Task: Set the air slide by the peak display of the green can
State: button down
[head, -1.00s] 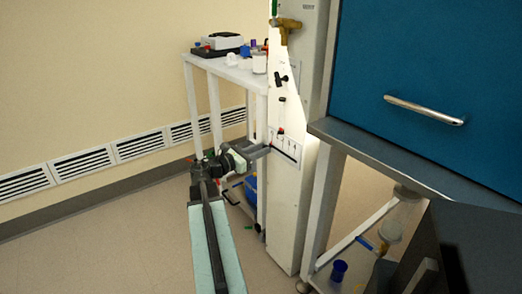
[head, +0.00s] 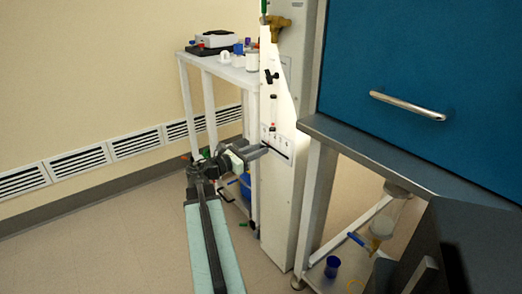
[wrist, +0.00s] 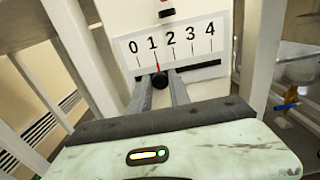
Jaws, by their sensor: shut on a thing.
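The air slide is a black knob (wrist: 160,80) in a dark horizontal slot under a white scale marked 0 to 4. A thin red pointer above it stands at about the 1 mark. In the wrist view my gripper (wrist: 164,88) has its two grey fingers on either side of the knob, shut on it. In the head view my gripper (head: 264,150) reaches the scale plate (head: 279,138) on the white column. No green can with a readable peak display can be made out; only a small green thing (head: 264,6) shows at the top edge.
Above the plate, the column carries a small tube (head: 273,108), a black lever (head: 271,77) and a brass valve (head: 279,25). A white table (head: 225,70) with small items stands left of it. The blue glovebox (head: 410,60) and its grey ledge (head: 400,165) are close on the right.

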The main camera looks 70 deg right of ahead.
jog(key=c, duration=1.2)
grip_release()
jog(key=shift+w+a, duration=0.1)
jog(key=v, duration=0.7)
jog(key=shift+w+a, duration=0.25)
jog(key=shift+a, duration=0.05)
